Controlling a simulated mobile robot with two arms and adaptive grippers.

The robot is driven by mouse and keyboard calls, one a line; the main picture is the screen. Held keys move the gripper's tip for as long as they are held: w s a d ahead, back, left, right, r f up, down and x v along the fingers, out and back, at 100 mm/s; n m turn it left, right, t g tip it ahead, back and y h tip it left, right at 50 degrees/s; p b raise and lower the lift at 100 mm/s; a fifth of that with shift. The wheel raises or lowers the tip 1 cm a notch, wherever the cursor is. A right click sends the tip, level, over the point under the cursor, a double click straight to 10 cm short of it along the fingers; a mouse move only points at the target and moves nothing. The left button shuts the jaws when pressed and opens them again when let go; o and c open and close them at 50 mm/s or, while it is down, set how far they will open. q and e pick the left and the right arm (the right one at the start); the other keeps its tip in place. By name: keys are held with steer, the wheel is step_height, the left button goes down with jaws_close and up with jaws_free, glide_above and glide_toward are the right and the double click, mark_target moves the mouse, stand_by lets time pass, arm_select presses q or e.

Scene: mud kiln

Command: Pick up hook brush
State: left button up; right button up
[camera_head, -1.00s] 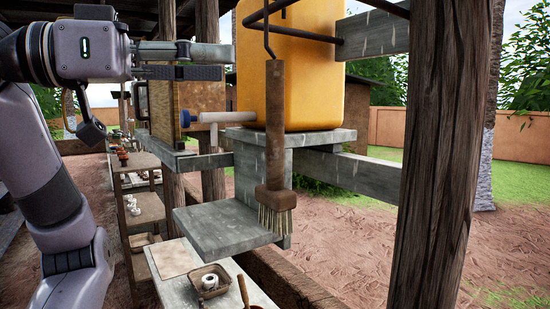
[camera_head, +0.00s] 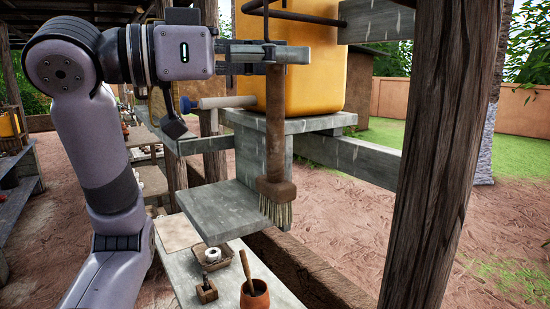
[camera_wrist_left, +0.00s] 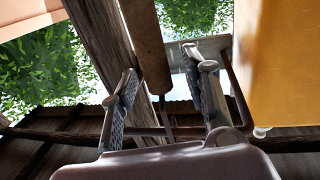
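The hook brush (camera_head: 275,125) hangs upright from a dark metal hook (camera_head: 268,25) in front of the yellow tank. It has a long brown handle, a brown head and pale bristles pointing down. My left gripper (camera_head: 268,58) reaches in from the left at the top of the handle. In the left wrist view, the brush handle (camera_wrist_left: 148,45) runs between the two fingers of my left gripper (camera_wrist_left: 165,88). The fingers stand apart, with a clear gap on the right side of the handle. My right gripper is not in view.
A yellow tank (camera_head: 305,60) stands on a grey wooden stand (camera_head: 218,212) behind the brush. A thick wooden post (camera_head: 445,150) rises on the right. Below are a clay pot (camera_head: 254,295) and a small tray (camera_head: 212,256) on a bench. A pipe (camera_head: 228,102) sticks out leftward.

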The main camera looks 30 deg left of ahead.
arm_select(q)
jaws_close()
stand_by(0.3)
steer(key=shift+r, duration=0.1)
